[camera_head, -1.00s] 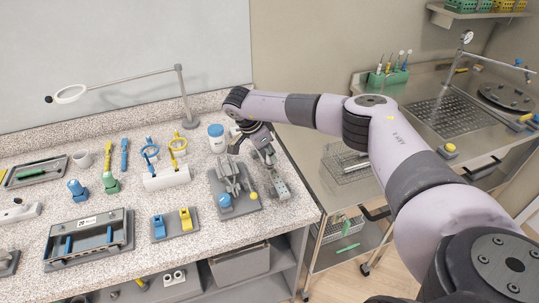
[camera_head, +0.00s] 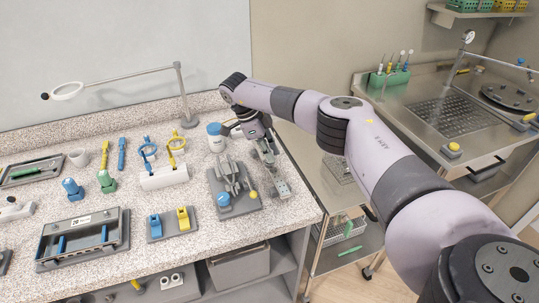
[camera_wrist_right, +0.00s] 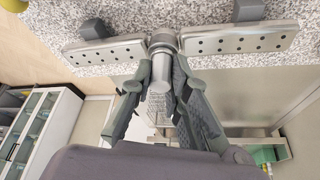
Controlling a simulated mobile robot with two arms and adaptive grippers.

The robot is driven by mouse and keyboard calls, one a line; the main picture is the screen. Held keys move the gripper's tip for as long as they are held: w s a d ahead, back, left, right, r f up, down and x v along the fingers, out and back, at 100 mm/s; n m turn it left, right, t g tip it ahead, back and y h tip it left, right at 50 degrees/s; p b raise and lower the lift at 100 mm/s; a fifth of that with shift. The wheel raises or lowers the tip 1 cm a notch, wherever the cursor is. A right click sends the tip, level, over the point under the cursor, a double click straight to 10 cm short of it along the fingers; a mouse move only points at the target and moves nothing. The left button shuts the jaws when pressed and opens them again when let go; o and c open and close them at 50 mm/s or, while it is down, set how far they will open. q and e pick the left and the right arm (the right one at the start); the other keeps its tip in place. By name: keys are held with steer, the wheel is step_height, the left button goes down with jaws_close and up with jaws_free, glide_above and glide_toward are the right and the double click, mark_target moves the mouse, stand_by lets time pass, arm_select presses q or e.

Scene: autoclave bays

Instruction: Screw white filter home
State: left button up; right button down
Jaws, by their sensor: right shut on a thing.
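My right gripper (camera_head: 262,148) is over the back right of the bench, at a perforated metal strip (camera_head: 279,186). In the right wrist view, my right gripper (camera_wrist_right: 160,85) is shut on a pale grey cylinder (camera_wrist_right: 160,72). The cylinder sits between two perforated metal plates, one on the left (camera_wrist_right: 103,51) and one on the right (camera_wrist_right: 240,40). It may be the white filter, but shade hides its true colour. In the head view the fingertips and the held part are mostly hidden. My left gripper is not in view.
A white jar with a blue lid (camera_head: 216,138) stands left of my right gripper. Several tools lie to the left. A steel cart (camera_head: 320,175) stands right of the bench.

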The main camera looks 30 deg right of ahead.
steer(key=m+b, duration=0.2)
steer(key=shift+w+f+m+g+y, duration=0.15)
steer(key=shift+m+g+y, duration=0.15)
steer(key=shift+y, duration=0.1)
steer(key=shift+m, duration=0.3)
steer(key=shift+r, duration=0.2)
steer(key=m+b, duration=0.1)
steer(key=m+y+b, duration=0.1)
steer(key=b, duration=0.1)
steer(key=shift+f+m+g, duration=0.25)
steer(key=shift+m+g, duration=0.05)
steer(key=shift+m, duration=0.1)
steer(key=shift+r+m+b, duration=0.15)
steer(key=shift+m+b, duration=0.25)
steer(key=shift+b, duration=0.1)
steer(key=shift+r, duration=0.1)
